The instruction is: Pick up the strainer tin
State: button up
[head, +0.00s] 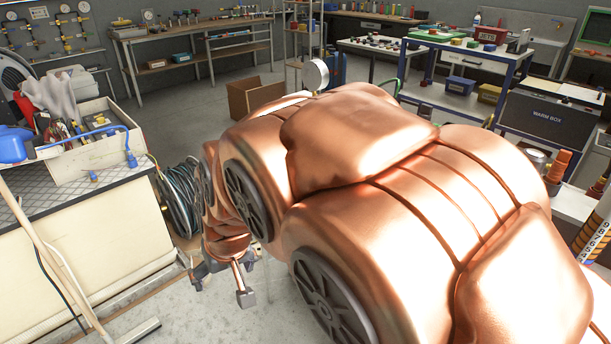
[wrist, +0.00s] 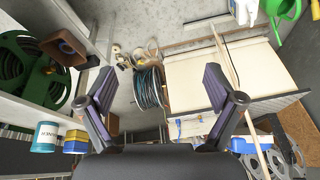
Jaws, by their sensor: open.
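In the wrist view, a tin with a white-and-teal label (wrist: 45,137) stands on a shelf at the lower left. Its lettering is too small to read, so I cannot tell whether it is the strainer tin. A blue-and-yellow tin (wrist: 77,141) is just right of it. My gripper (wrist: 158,75) is open, its two dark fingers wide apart with nothing between them. Both tins lie outside the fingers, left of the left one. In the head view my copper arm fills the middle, and the gripper end is low and partly hidden.
A green hose reel (wrist: 30,70) is at the left of the wrist view. A coiled hose reel (head: 180,200) stands beside the bench (head: 85,235) in the head view. A cardboard box (head: 255,97) sits on the floor behind my arm. Floor left of it is clear.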

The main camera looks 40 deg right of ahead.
jog(key=w+d+f+m+t+h+b, duration=0.2)
jog(key=w+d+t+h+b, duration=0.15)
jog(key=w+d, duration=0.45)
jog(key=w+d+f+m+t+h+b, duration=0.2)
jog(key=w+d+b, duration=0.3)
jog(key=w+d, duration=0.35)
jog(key=d+m+h+b, duration=0.1)
jog(key=d+h+b, duration=0.1)
jog(key=d, duration=0.4)
jog(key=d+r+m+h+b, duration=0.1)
jog(key=d+m+h+b, duration=0.1)
jog(key=d+h, duration=0.2)
jog(key=d+r+m+h+b, duration=0.1)
jog(key=d+h+b, duration=0.2)
jog(key=d, duration=0.5)
jog(key=shift+d+r+m+t+h, duration=0.25)
jog(key=shift+d+m+h, duration=0.05)
jog(key=shift+d+h, duration=0.1)
jog(key=shift+f+b+x, duration=0.2)
jog(key=shift+b+x, duration=0.35)
jog(key=shift+x, duration=3.1)
jog(key=shift+s+d, duration=0.15)
jog(key=shift+s, duration=0.05)
jog(key=c, duration=1.4)
